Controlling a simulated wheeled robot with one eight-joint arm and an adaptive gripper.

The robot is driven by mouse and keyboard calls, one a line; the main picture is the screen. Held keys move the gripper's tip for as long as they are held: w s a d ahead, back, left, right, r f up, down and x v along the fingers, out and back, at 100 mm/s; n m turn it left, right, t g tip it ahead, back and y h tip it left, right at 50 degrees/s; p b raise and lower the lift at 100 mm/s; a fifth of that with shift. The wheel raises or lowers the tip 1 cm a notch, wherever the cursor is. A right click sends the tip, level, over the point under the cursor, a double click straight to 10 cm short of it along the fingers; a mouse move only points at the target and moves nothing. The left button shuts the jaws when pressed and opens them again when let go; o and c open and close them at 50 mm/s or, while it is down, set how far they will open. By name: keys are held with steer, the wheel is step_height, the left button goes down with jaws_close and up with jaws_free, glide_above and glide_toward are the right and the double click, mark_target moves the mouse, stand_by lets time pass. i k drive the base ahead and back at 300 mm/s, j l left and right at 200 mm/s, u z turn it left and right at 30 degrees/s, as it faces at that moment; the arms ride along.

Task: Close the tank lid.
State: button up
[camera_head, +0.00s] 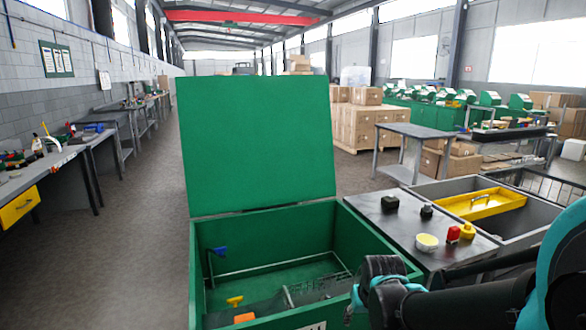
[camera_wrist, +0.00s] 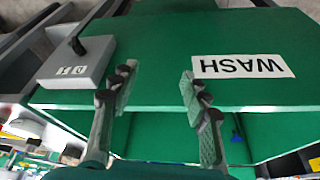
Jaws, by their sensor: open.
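The green tank lid (camera_head: 258,140) stands raised, nearly upright, at the back edge of the green tank (camera_head: 265,225) in the head view. The tank is open at the top, and its inside shows. In the wrist view, which looks upside down, the tank front (camera_wrist: 160,35) carries a white WASH label (camera_wrist: 243,66). My gripper (camera_wrist: 158,86) is open and empty, its two fingers apart in front of the tank's green front and opening. The fingers are not clearly seen in the head view, where my arm comes in from the lower right. The gripper appears apart from the lid.
Inside the tank lie a wire rack (camera_head: 310,285) and small blue, yellow and orange items. A grey bench (camera_head: 385,225) with small objects and a yellow tray (camera_head: 480,203) adjoins its right. A grey switch box (camera_wrist: 78,62) is on the tank front. Floor at left is clear.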

mark_target(248, 142)
steer(key=u, duration=3.25)
steer(key=i+j+u, duration=0.25)
steer(key=i, duration=0.25)
steer(key=i+j+u, duration=0.2)
steer(key=i, duration=0.3)
steer(key=i+l+z, duration=0.15)
steer(key=i+z, duration=0.15)
steer(key=z, duration=0.15)
steer(key=i+z, duration=0.25)
steer(key=z, duration=0.25)
steer(key=i+z, duration=0.3)
steer(key=z, duration=0.15)
steer(key=i+j+z, duration=0.2)
steer(key=z, duration=0.25)
steer(key=i+l+z, duration=0.15)
steer(key=i+z, duration=1.1)
steer(key=i, duration=1)
steer(key=i+j, duration=0.1)
steer(key=i, duration=0.95)
steer(key=i+j+z, duration=0.15)
steer(key=i, duration=0.95)
steer(key=z, duration=1.95)
steer(key=i+j, duration=0.05)
steer(key=j, duration=0.05)
